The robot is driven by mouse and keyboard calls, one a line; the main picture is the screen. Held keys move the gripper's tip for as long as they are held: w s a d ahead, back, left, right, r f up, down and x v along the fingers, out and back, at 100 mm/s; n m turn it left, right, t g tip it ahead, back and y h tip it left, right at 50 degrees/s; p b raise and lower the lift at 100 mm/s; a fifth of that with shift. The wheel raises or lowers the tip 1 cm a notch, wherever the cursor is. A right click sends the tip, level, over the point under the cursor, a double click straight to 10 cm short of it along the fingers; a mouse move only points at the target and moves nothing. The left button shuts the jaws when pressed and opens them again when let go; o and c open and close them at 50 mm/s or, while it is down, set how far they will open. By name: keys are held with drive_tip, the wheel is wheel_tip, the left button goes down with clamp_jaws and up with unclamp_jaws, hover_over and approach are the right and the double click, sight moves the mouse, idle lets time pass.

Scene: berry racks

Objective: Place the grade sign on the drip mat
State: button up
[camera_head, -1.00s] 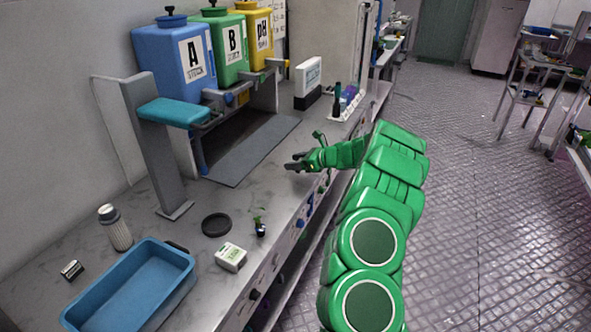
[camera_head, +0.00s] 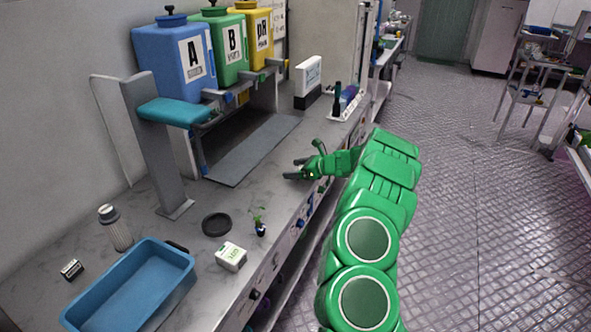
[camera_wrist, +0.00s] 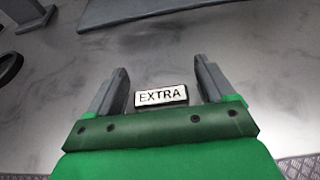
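The grade sign (camera_wrist: 161,96), a small white plate reading EXTRA with a dark edge, shows in the wrist view between the two fingers of my gripper (camera_wrist: 157,85). Gaps show on both sides of it, so the fingers do not touch it. In the head view my gripper (camera_head: 295,169) is low over the counter near its front edge, fingers apart, and I cannot make out the sign there. The drip mat (camera_head: 250,150) is a flat grey sheet under the tank shelf, just beyond my gripper. Its edge shows at the top of the wrist view (camera_wrist: 150,8).
A grey post (camera_head: 160,160) stands left of the mat. The mat looks bare.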

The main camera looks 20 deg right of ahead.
drive_tip(key=shift+r, duration=0.1)
drive_tip(key=shift+d+r, duration=0.1)
drive_tip(key=shift+r, duration=0.05)
drive_tip(key=v, duration=1.2)
drive_tip(key=s+a+r+n+g+y, duration=0.1)
drive_tip(key=s+a+r+n+g, duration=0.15)
drive_tip(key=a+r, duration=0.4)
drive_tip(key=s+a+r+n+g+y, duration=0.1)
drive_tip(key=s+a+r+n, duration=0.25)
drive_tip(key=a, duration=0.65)
drive_tip(key=s+a+r+n+g+h, duration=0.1)
drive_tip(key=s+a+r+n+g, duration=0.25)
drive_tip(key=s+a, duration=0.35)
drive_tip(key=s+a+r+n+g+h, duration=0.1)
drive_tip(key=s+a+r+n+g, duration=0.1)
drive_tip(key=s+a+n, duration=0.35)
drive_tip(key=s+a+r+n+g+h, duration=0.1)
drive_tip(key=s+a+n+h, duration=0.15)
drive_tip(key=s, duration=0.65)
drive_tip(key=s+a+r+n+g+h, duration=0.15)
drive_tip(key=s+n, duration=0.25)
drive_tip(key=s, duration=0.6)
drive_tip(key=s+d+f+n+h, duration=0.1)
drive_tip(key=s+d, duration=0.3)
drive_tip(key=s, duration=0.5)
drive_tip(key=s+d+f+n+h, duration=0.1)
drive_tip(key=s+d+n+h, duration=0.3)
drive_tip(key=s, duration=0.5)
drive_tip(key=shift+f+h, duration=0.3)
